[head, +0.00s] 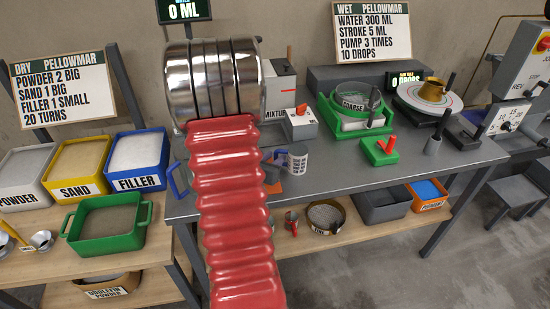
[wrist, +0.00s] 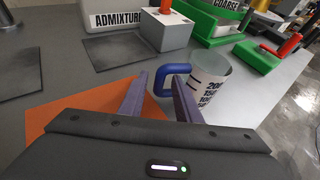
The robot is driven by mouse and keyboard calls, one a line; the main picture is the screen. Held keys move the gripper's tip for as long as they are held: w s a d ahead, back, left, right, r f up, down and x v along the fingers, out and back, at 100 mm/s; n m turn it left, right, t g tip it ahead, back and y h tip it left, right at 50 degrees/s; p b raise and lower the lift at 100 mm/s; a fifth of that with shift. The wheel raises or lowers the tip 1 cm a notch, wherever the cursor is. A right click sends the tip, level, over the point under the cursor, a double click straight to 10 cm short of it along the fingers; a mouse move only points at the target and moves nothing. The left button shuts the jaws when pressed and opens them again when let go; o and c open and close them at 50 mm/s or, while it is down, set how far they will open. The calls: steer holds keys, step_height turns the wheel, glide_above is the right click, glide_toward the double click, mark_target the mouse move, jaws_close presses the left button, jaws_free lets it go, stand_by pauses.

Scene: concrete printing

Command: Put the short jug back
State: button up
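The short jug (wrist: 212,75) is a white cup with black measuring marks and a blue handle (wrist: 170,82). It stands upright on the grey table. In the head view the jug (head: 298,158) is just right of my red arm. In the wrist view my gripper (wrist: 162,92) is open, its two purple-grey fingers apart. The handle is at the fingertips, nearer the right finger; I cannot tell whether they touch. An orange patch (wrist: 65,120) lies on the table under my gripper, left of the jug. In the head view my arm hides most of the gripper.
A grey box with a red-orange lever (head: 300,122) stands behind the jug. A green block with a red lever (head: 380,150) is to its right, before the green COARSE sieve (head: 357,115). Another blue handle (head: 178,180) shows left of my arm. The table's front edge is near.

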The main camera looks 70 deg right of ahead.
steer(key=shift+v, duration=3.2)
steer(key=shift+w+a+r+m, duration=0.15)
steer(key=shift+r+m, duration=0.15)
steer(key=shift+r, duration=0.05)
steer(key=w+a+r+m+y, duration=0.1)
steer(key=w+a+r+m, duration=0.1)
steer(key=a+r+m, duration=0.3)
steer(key=w+a+r+m+y, duration=0.1)
steer(key=w+a+r+m, duration=0.2)
steer(key=a, duration=0.4)
steer(key=w+a+r+m+t+y, duration=0.2)
steer(key=a+y, duration=0.1)
steer(key=a, duration=0.9)
steer(key=w+a+r+m+t+y, duration=0.2)
steer(key=a+m+y, duration=0.1)
steer(key=a, duration=0.9)
steer(key=w+a+r+m+t+y, duration=0.2)
steer(key=a+y, duration=0.3)
steer(key=a, duration=0.8)
steer(key=shift+r+m+t, duration=0.3)
steer(key=shift+m+t, duration=0.3)
steer(key=shift+m, duration=0.1)
steer(key=shift+w, duration=0.15)
